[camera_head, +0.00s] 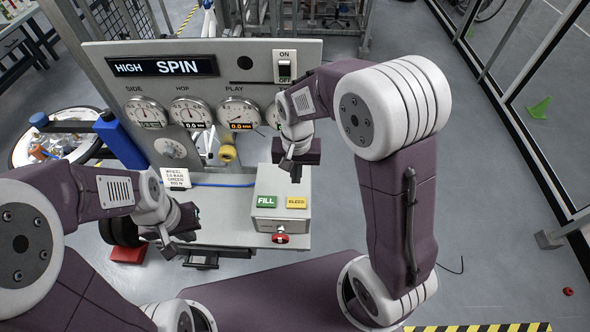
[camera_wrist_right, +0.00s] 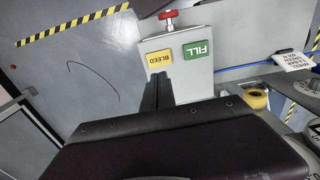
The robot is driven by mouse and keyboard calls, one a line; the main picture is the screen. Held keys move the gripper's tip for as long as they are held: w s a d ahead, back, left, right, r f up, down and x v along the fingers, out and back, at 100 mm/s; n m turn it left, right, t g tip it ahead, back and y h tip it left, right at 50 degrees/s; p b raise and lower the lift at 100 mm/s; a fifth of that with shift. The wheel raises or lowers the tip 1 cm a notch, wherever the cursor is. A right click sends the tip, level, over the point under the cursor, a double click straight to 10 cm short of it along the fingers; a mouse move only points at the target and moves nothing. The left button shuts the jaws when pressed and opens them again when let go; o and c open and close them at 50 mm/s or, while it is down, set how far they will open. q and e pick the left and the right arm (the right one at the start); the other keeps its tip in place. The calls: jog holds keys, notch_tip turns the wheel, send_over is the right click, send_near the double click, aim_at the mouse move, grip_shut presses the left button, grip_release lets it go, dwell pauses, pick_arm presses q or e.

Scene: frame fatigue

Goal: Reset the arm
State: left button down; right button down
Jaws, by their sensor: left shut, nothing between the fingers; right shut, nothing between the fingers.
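My right gripper (camera_head: 296,172) hangs shut and empty in front of the gauge panel (camera_head: 222,90), above the back of the grey box with the green FILL button (camera_head: 266,201) and yellow BLEED button (camera_head: 296,202). In the right wrist view its closed fingers (camera_wrist_right: 157,90) point toward the box, close below the BLEED label (camera_wrist_right: 159,57). My left gripper (camera_head: 190,215) is shut and empty, low beside the bench, left of the box. Its fingertips are small and dark in the head view. Both arms are bent at the elbow.
A red knob (camera_head: 280,238) sits on the box's front. The ON/OFF switch (camera_head: 285,66) is at the panel's upper right. A yellow tape roll (camera_wrist_right: 254,98) lies near the gauges. Floor at the right is mostly clear.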

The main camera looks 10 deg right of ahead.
jog(key=shift+w, duration=0.15)
jog(key=s+d+f+n+t+b, duration=0.1)
jog(key=s+d+f+n+b, duration=0.2)
jog(key=s+d+f+b, duration=0.3)
jog(key=s+f+b, duration=0.3)
jog(key=f, duration=0.1)
jog(key=shift+s+d+f, duration=0.3)
jog(key=shift+d+f, duration=0.05)
jog(key=shift+s+d, duration=0.1)
jog(key=shift+s, duration=0.05)
